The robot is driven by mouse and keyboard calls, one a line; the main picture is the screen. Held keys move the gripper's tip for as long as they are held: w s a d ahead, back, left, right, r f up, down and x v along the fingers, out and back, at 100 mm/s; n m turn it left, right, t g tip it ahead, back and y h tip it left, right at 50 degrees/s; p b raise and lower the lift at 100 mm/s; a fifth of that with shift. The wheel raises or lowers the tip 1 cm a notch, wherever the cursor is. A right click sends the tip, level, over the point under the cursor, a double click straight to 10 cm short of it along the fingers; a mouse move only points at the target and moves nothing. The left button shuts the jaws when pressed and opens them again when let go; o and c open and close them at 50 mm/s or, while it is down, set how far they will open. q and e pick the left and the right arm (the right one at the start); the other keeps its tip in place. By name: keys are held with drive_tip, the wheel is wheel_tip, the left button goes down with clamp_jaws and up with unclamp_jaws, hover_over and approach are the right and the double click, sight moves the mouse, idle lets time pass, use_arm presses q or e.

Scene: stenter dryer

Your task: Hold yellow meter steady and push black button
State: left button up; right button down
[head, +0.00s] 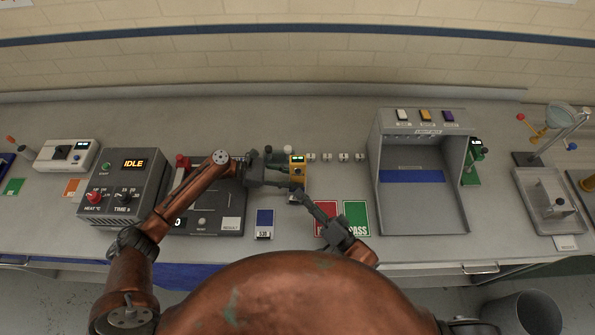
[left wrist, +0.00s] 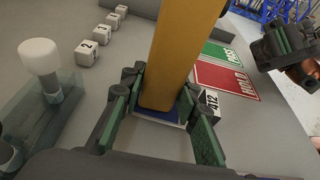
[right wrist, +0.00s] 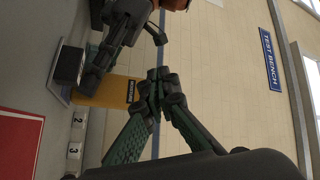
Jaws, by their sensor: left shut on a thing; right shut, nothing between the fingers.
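The yellow meter (head: 298,161) stands upright at the middle of the bench, with a small lit display. My left gripper (head: 280,180) is shut on it; in the left wrist view the yellow body (left wrist: 182,50) is between the fingers (left wrist: 155,118). In the right wrist view the meter (right wrist: 108,91) has a black patch near its upper end. My right gripper (head: 297,192) is shut and empty, just in front of the meter; its fingertips (right wrist: 158,75) appear close to that end. I cannot make out the black button or tell whether the fingertips touch the meter.
Numbered white blocks (head: 344,157) line up right of the meter. Red (head: 325,212) and green PASS (head: 356,214) cards lie in front. A light booth (head: 467,220) stands to the right; a dryer unit reading IDLE (head: 148,181) stands to the left.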

sight(292, 170)
drive_tip(key=shift+w, duration=2.45)
drive_tip(key=shift+w, duration=0.45)
drive_tip(key=shift+s, duration=0.5)
drive_tip(key=s, duration=0.6)
